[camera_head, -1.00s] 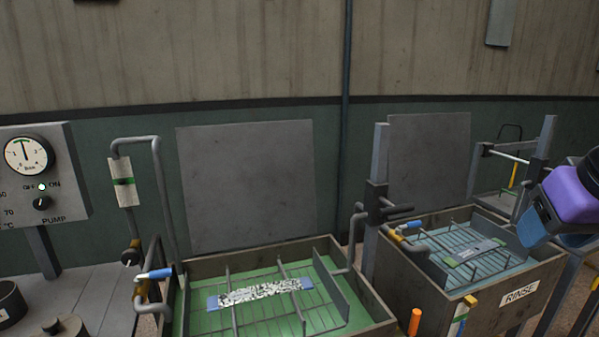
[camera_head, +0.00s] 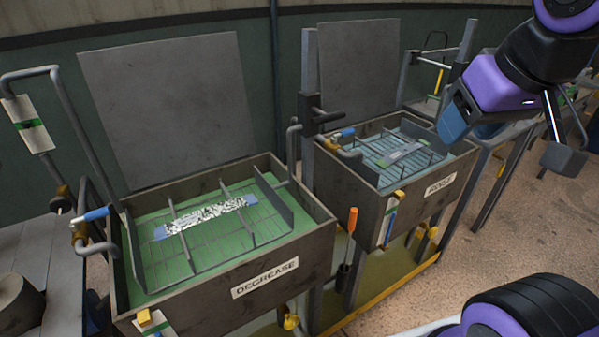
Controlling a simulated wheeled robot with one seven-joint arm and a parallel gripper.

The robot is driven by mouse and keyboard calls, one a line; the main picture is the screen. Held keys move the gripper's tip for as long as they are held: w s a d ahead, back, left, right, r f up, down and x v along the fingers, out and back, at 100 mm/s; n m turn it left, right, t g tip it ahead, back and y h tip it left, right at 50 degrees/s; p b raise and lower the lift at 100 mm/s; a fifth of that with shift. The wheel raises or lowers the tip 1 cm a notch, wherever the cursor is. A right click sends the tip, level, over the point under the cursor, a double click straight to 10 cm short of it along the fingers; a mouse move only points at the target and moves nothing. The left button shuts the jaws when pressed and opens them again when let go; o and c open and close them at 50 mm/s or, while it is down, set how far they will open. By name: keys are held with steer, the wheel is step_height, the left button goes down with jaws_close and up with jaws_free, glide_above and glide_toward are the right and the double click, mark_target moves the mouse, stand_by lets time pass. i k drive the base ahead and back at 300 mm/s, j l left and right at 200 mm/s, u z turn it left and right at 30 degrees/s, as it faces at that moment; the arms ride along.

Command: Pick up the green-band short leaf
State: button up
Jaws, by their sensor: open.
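A flat grey leaf with a small green mark (camera_head: 408,151) lies on the wire rack in the rinse tank (camera_head: 352,193); it looks like the green-band short leaf, though it is small in the picture. My gripper (camera_head: 468,126), with blue fingers below a purple wrist, is open and empty. It appears just right of the rinse tank's rack in the picture and overlaps the tank's right rim; its height above it is hard to tell.
The degrease tank (camera_head: 318,238) at left holds a blue-ended leaf (camera_head: 205,216) covered in white speckles. A grey post (camera_head: 307,95) with a clamp stands between the tanks. Grey panels (camera_head: 163,100) stand behind. Floor (camera_head: 500,225) is open at right.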

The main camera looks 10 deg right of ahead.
mark_target(384, 163)
steer(key=i+l, duration=0.2)
steer(key=l, duration=0.2)
steer(key=i+l, duration=0.25)
steer(key=l, duration=0.15)
steer(key=i+l, duration=0.2)
steer(key=l, duration=0.2)
steer(key=i+l, duration=0.2)
steer(key=l, duration=0.2)
steer(key=i+l, duration=0.25)
steer(key=l, duration=0.15)
